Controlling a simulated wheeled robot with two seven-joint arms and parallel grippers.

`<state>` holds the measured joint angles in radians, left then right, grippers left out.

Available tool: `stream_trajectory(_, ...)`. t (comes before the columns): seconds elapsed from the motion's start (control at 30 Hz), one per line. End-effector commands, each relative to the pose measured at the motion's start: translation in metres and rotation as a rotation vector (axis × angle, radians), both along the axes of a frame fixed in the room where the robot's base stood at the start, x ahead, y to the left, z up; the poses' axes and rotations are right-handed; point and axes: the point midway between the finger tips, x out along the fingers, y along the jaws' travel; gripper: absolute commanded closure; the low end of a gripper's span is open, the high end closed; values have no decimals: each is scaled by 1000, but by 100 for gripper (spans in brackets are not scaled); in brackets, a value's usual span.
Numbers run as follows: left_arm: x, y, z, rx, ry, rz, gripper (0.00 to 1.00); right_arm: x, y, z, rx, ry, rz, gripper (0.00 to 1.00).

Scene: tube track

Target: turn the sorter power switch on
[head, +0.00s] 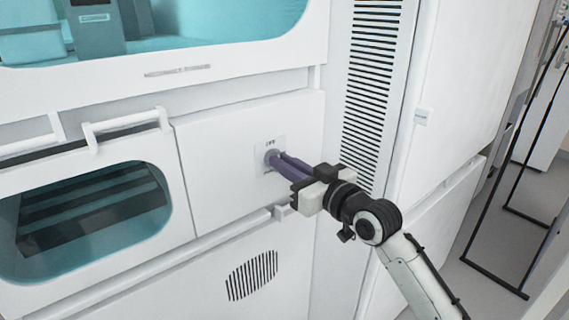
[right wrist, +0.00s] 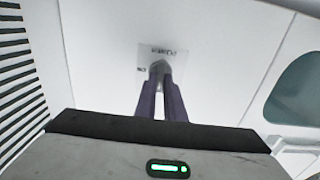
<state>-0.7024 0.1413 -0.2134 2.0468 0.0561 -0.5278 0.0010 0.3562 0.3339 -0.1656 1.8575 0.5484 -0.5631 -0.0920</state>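The sorter power switch (head: 271,154) is a small grey knob on a light square plate (head: 266,143) on the white cabinet front in the head view. My left gripper is in neither view.
A handle bar (head: 125,125) and a teal-tinted window (head: 85,220) are on the panel to the left. A dark slotted vent (head: 370,85) runs up the right side. A second, round vent (head: 252,276) is below. A black-framed rack (head: 490,200) stands at far right.

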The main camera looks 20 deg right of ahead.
Motion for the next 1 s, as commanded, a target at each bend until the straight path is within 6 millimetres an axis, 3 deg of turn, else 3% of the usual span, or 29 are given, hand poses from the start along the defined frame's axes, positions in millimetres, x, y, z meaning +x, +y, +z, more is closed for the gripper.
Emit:
stream_trajectory(0.47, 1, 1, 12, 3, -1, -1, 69, 0, 0, 2, 59, 24, 0, 100)
stream_trajectory(1.0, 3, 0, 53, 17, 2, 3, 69, 1, -2, 3, 478, 178, -1, 100)
